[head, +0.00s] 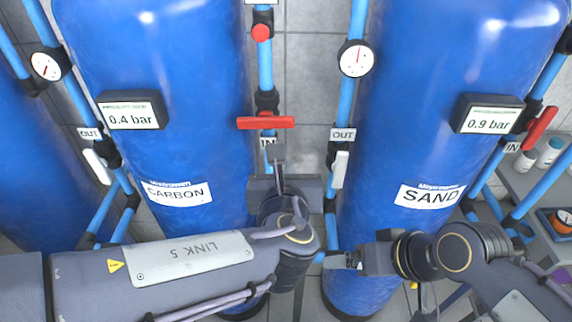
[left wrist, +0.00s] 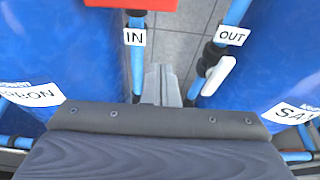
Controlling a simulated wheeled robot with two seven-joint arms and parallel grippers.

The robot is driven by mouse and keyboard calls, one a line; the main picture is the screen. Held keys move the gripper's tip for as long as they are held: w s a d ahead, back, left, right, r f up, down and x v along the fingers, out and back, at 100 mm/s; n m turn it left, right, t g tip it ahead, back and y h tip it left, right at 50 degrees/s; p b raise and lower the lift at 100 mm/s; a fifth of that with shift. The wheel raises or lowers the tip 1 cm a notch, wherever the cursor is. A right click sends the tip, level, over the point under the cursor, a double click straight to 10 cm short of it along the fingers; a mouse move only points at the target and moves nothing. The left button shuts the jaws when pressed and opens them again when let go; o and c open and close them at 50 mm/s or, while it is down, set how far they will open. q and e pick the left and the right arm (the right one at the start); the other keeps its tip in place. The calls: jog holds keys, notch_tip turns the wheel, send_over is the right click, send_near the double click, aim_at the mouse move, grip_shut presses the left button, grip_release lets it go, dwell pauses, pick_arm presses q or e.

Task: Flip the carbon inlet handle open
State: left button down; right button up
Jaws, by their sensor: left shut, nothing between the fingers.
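The carbon inlet handle (head: 265,122) is a red lever lying horizontally across the vertical blue pipe between the carbon tank (head: 170,60) and the sand tank (head: 410,75). An IN label (head: 267,142) sits just below it. In the left wrist view, the red handle (left wrist: 131,4) is cut off by the top edge. My left gripper (head: 279,160) is shut and empty, its fingers pointing up just below the handle and slightly right of the IN label; they appear apart from the handle. The fingers also show in the left wrist view (left wrist: 161,85). My right gripper (head: 338,260) is before the sand tank; its finger gap is unclear.
A white OUT handle (head: 340,168) hangs on the sand pipe to the right. Another white handle (head: 97,166) is left of the carbon tank. A red sand inlet handle (head: 540,128) is far right. Gauges and pressure displays (head: 131,110) stick out nearby.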

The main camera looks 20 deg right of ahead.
aim_at(266, 122)
pick_arm(q)
jog(key=x, duration=0.8)
jog(key=r, duration=0.1)
jog(key=r+p, duration=0.1)
jog(key=r, duration=0.1)
jog(key=r+p, duration=0.1)
jog(key=shift+s+a+r, duration=0.15)
jog(key=shift+s, duration=0.2)
jog(key=shift+n, duration=0.3)
